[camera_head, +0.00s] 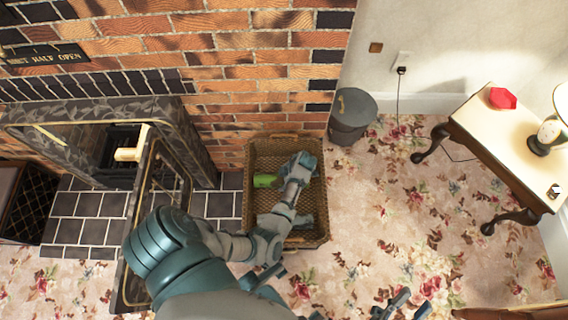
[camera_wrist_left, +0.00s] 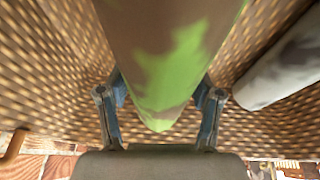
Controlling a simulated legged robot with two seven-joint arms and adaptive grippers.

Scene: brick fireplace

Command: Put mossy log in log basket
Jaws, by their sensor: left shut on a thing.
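The mossy log (camera_head: 266,181), green with brown patches, shows as a small green end in the head view, inside the wicker log basket (camera_head: 232,165). My left gripper (camera_head: 281,181) reaches into the basket and is shut on the log. In the left wrist view the mossy log (camera_wrist_left: 170,65) lies between the two fingers of my left gripper (camera_wrist_left: 160,95), with woven basket wall around it. I cannot tell whether the log touches the basket floor. My right gripper (camera_head: 405,302) is at the bottom edge, apart from the basket, its fingers spread and empty.
A grey log (camera_wrist_left: 282,72) lies in the basket beside the mossy one. The fireplace with its open door (camera_head: 165,185) stands left of the basket. A dark bucket (camera_head: 352,115) stands behind right, and a side table (camera_head: 500,130) at the right. Flowered carpet right of the basket is clear.

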